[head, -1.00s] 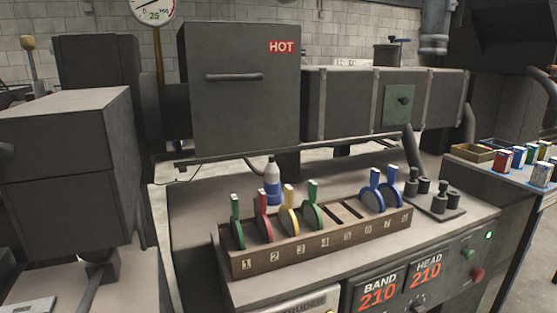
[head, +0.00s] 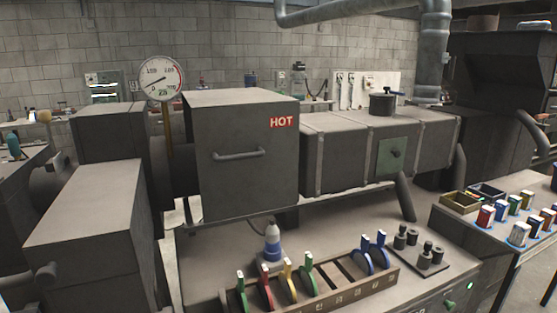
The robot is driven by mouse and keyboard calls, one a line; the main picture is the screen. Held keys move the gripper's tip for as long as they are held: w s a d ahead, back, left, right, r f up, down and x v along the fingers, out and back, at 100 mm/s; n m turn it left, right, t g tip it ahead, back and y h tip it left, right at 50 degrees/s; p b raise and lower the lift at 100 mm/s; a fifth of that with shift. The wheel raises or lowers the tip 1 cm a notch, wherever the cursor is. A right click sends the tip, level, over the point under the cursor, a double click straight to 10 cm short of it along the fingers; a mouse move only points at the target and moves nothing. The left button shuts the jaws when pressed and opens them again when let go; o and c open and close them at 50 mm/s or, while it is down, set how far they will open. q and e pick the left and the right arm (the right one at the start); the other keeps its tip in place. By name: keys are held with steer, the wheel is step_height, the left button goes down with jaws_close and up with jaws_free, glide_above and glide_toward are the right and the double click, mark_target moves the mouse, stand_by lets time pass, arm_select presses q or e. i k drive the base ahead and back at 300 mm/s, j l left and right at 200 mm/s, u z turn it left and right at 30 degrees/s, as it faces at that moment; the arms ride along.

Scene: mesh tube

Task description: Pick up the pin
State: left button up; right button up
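Several short dark upright pegs (head: 427,253) with paler tops stand at the right end of the machine's top, on and beside a small dark plate (head: 431,264). They are small in the head view, and I cannot tell whether one of them is the pin. No other thing is clearly recognisable as a pin. Neither of my grippers shows in the head view.
A numbered rack (head: 330,300) holds coloured discs, with a white-and-blue bottle (head: 272,243) behind it. A dark box marked HOT (head: 240,165) stands behind, beside a round gauge (head: 161,79). Coloured containers (head: 520,234) and an open tray (head: 460,203) sit at the right.

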mark_target(402, 229)
steer(key=u, duration=1.25)
steer(key=z, duration=2.05)
steer(key=u, duration=0.6)
steer(key=l+u, duration=0.25)
steer(key=u, duration=0.15)
steer(key=i+l+u, duration=0.1)
steer(key=l+u, duration=0.5)
steer(key=u, duration=0.2)
steer(key=l+u, duration=0.4)
steer(key=k+l+u, duration=0.15)
steer(key=u, duration=0.3)
